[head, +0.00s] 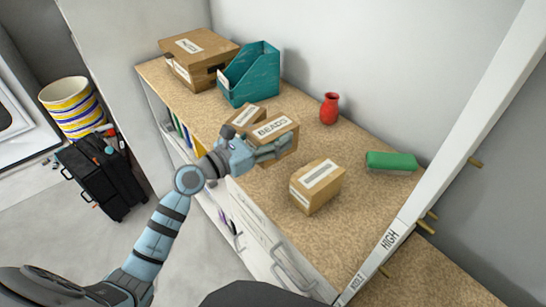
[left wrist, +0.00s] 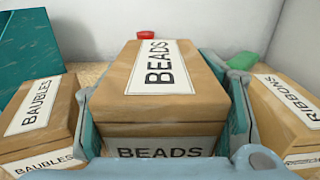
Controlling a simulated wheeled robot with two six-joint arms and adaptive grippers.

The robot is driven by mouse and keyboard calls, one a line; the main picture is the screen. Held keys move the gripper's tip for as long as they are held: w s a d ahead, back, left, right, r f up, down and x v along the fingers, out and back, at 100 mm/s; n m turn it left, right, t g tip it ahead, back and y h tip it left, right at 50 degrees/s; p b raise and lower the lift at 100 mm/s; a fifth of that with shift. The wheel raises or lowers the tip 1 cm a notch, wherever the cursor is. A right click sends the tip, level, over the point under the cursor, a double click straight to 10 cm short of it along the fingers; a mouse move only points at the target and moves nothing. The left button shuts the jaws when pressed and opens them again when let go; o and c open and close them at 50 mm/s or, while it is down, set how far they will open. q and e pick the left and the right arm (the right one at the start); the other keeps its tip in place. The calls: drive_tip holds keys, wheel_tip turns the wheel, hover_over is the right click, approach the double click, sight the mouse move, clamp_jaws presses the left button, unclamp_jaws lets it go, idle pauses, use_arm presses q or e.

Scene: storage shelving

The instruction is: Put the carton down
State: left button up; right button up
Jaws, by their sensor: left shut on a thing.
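The brown BEADS carton (head: 278,128) is upright between the fingers of my left gripper (head: 266,150). In the left wrist view the BEADS carton (left wrist: 165,95) fills the middle, with a finger pressed along each side. It is over the cork-coloured shelf top (head: 345,145); its underside is hidden, so I cannot tell whether it touches the surface. The BAUBLES carton (left wrist: 40,115) stands to its left, partly behind it in the head view. The RIBBONS carton (head: 318,187) stands apart to its right. My right gripper is not in view.
A teal file holder (head: 250,75) and a larger brown box (head: 198,58) stand at the far left. A white post (head: 440,150) rises at the right. Bare surface lies before the vase.

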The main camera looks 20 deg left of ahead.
use_arm(q)
wheel_tip(320, 180, down, 4)
drive_tip(key=shift+f+b, duration=0.2)
drive_tip(key=shift+b, duration=0.75)
drive_tip(key=shift+f, duration=0.15)
drive_tip(key=o, duration=1.5)
